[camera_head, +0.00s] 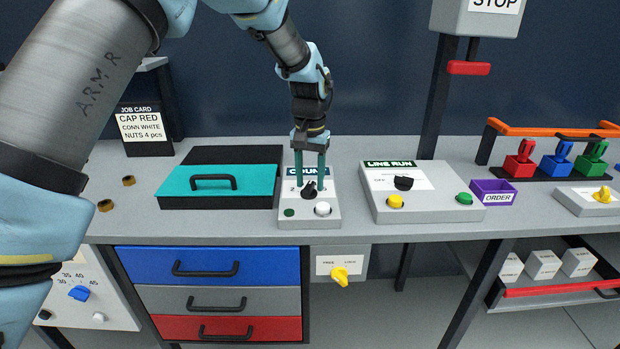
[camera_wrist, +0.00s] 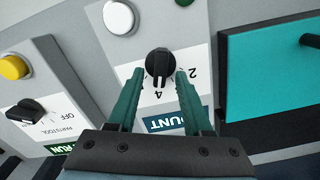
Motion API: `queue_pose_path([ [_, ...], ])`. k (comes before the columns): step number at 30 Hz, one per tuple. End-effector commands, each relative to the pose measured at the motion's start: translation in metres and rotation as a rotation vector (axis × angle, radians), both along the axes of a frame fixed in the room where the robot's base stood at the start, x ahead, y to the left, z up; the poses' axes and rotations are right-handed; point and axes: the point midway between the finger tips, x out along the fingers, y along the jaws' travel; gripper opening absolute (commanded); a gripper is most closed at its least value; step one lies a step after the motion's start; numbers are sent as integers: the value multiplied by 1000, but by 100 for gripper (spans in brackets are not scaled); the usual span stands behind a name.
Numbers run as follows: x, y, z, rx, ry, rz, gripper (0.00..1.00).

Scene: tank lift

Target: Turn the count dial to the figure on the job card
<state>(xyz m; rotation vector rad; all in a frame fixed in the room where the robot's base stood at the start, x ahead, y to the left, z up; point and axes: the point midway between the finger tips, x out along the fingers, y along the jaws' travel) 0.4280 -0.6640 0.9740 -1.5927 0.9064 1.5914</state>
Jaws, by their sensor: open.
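The count dial is a black knob (camera_head: 310,188) on the white face of the count box (camera_head: 322,222). It also shows in the wrist view (camera_wrist: 158,62), with the figures 2 and 4 visible beside it. A pale mark on the knob appears to face the 4, but it is small. My gripper (camera_head: 310,182) points down over the box, its two green fingers apart on either side of the dial. In the wrist view I cannot tell whether the fingers touch it. The job card (camera_head: 147,128) reads CAP RED, CONN WHITE, NUTS 4 pcs.
The count box also has a white button (camera_head: 323,209) and a green button (camera_head: 289,212). A teal-lidded case (camera_head: 218,190) stands close at left. The line run box (camera_head: 425,211) stands at right, with a black knob and yellow and green buttons.

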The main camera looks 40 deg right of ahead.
Motion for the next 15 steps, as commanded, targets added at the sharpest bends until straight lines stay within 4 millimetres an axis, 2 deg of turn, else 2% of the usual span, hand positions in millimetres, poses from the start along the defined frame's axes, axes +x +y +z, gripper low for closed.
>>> queue_pose_path([
  [5, 0, 0, 8, -1, -1, 0, 50],
  [15, 1, -1, 70, -3, -2, 0, 50],
])
